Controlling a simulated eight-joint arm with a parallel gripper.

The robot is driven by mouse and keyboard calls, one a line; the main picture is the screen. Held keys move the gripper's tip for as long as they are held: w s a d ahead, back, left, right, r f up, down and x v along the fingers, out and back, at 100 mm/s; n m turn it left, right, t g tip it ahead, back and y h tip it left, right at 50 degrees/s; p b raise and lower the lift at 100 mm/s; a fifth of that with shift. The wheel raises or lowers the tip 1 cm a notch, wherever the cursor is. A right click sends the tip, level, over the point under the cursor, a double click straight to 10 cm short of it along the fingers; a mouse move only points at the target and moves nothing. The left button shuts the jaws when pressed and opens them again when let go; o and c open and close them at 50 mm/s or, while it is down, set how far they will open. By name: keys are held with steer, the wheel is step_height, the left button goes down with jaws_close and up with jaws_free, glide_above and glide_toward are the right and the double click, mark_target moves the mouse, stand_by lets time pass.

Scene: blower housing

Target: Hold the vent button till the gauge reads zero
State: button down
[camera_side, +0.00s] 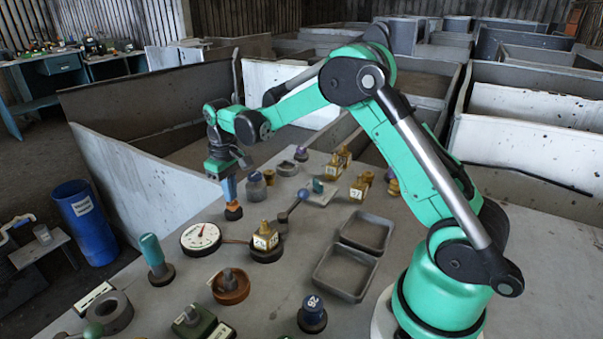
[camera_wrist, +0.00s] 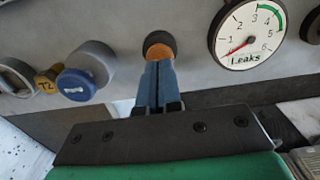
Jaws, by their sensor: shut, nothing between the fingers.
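The vent button (camera_side: 233,207) is an orange post on a dark round base. It also shows in the wrist view (camera_wrist: 160,49), straight ahead of the fingertips. My gripper (camera_side: 229,198) has its blue fingers shut together, pointing down at the button's top. In the wrist view the fingertips (camera_wrist: 158,63) overlap the orange part and seem to touch it; how far it is pressed I cannot tell. The round white gauge (camera_side: 201,238) is beside the button. In the wrist view the gauge (camera_wrist: 250,32) has its red needle pointing lower left, below the 1, near the scale's low end.
A blue-topped knob (camera_wrist: 76,84) and a small yellow part (camera_wrist: 48,80) are beside the button. A yellow fitting (camera_side: 265,238), a lever (camera_side: 295,205) and two grey trays (camera_side: 345,272) stand on the bench. Several other knobs crowd the bench around them.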

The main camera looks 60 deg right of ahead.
mark_target(232, 204)
steer(key=shift+r, duration=3)
steer(key=shift+s+a+r, duration=0.15)
steer(key=shift+r, duration=0.1)
steer(key=s+a+r+t, duration=0.1)
steer(key=s+a+t, duration=0.2)
steer(key=s, duration=0.4)
steer(key=s+a+r+t, duration=0.2)
steer(key=s+a+t, duration=0.2)
steer(key=s, duration=0.4)
steer(key=shift+a, duration=0.1)
